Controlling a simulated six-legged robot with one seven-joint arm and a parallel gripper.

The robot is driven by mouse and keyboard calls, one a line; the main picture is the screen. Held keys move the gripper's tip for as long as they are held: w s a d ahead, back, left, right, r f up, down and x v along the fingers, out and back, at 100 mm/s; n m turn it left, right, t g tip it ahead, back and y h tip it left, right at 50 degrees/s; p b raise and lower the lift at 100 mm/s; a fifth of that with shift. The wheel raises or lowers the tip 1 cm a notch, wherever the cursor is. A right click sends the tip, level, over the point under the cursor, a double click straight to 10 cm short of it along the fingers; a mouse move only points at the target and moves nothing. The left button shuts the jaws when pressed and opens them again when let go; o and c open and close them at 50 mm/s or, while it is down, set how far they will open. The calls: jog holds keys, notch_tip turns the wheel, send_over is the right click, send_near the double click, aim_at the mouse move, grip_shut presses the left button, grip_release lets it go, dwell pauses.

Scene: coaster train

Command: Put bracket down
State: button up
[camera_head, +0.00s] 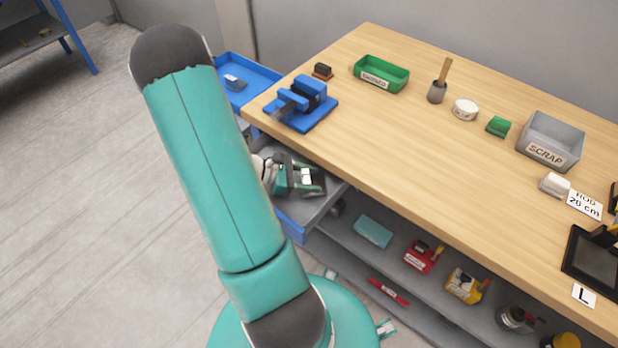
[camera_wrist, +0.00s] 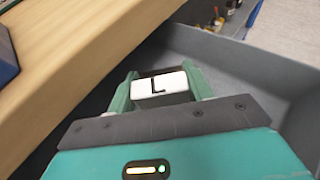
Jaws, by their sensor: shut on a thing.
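My gripper (camera_head: 297,180) is inside or just above an open grey drawer (camera_head: 328,198) with a blue front, below the bench top's left end. In the wrist view my gripper (camera_wrist: 160,86) is shut on the bracket (camera_wrist: 158,84), seen as a white-faced piece with a black L mark. The bracket also shows as a small white patch in the head view (camera_head: 307,175). Its underside is hidden, and I cannot tell whether it touches the drawer floor.
The wooden bench top (camera_head: 420,140) edge is close beside my gripper. A blue vise (camera_head: 302,103) stands at its corner, and a blue tray (camera_head: 246,80) lies beyond. An L card (camera_head: 584,295) lies near a black tray (camera_head: 590,262). A shelf below holds several items.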

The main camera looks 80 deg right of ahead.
jog(key=shift+f, duration=0.15)
jog(key=o, duration=1.3)
jog(key=v, duration=1.2)
